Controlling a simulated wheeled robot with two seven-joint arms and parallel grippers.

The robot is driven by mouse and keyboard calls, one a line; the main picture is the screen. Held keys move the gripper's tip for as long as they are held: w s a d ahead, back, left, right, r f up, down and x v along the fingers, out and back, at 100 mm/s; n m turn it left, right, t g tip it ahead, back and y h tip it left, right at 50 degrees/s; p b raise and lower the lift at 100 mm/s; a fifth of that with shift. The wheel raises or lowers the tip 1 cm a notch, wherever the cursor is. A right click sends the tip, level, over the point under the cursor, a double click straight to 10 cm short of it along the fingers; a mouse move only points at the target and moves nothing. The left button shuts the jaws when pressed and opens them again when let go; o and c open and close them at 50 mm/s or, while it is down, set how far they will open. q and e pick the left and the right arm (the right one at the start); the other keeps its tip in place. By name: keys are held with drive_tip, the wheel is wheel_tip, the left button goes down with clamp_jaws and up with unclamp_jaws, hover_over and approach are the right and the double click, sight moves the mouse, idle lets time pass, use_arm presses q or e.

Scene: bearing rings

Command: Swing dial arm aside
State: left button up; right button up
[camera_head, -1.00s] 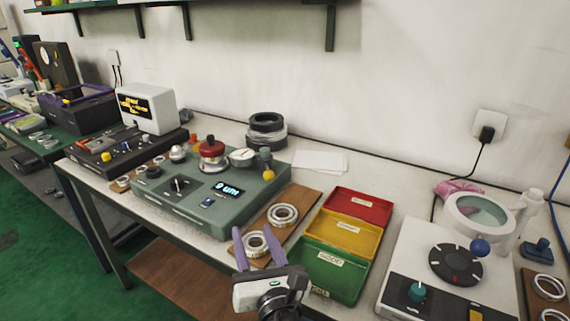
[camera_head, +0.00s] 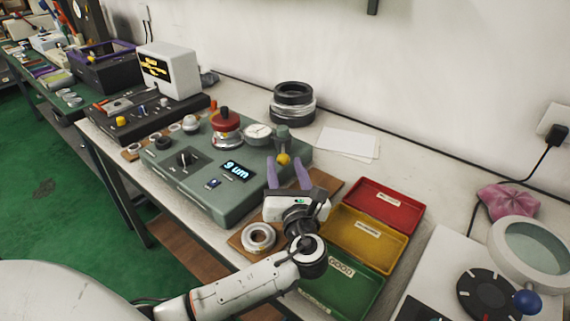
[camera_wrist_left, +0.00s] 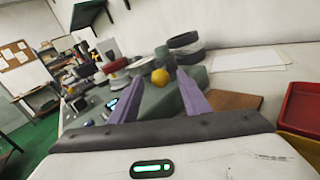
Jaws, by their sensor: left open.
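The green gauge station (camera_head: 215,195) stands on the bench with a lit display reading 9 um. On its top are a red-capped spindle (camera_head: 224,123) and a round white dial (camera_head: 257,133). A yellow ball knob (camera_head: 283,159) sits at the station's right end, below a grey-green post (camera_head: 282,138). My left gripper (camera_head: 286,166) has purple fingers, spread open and empty, pointing at the yellow knob. In the left wrist view the knob (camera_wrist_left: 160,76) appears between the fingertips, beyond them; contact cannot be told. My right gripper is not in view.
A bearing ring (camera_head: 258,237) lies on a brown board close to my left wrist. Red (camera_head: 383,204), yellow (camera_head: 367,240) and green (camera_head: 345,287) bins stand to the right. Dark stacked rings (camera_head: 293,103) and white paper (camera_head: 347,142) lie behind the station.

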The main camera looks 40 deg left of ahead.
use_arm(q)
drive_tip(key=shift+w+a, duration=0.45)
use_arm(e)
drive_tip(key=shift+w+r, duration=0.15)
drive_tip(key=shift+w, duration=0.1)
use_arm(q)
clamp_jaws()
drive_tip(key=shift+w, duration=0.1)
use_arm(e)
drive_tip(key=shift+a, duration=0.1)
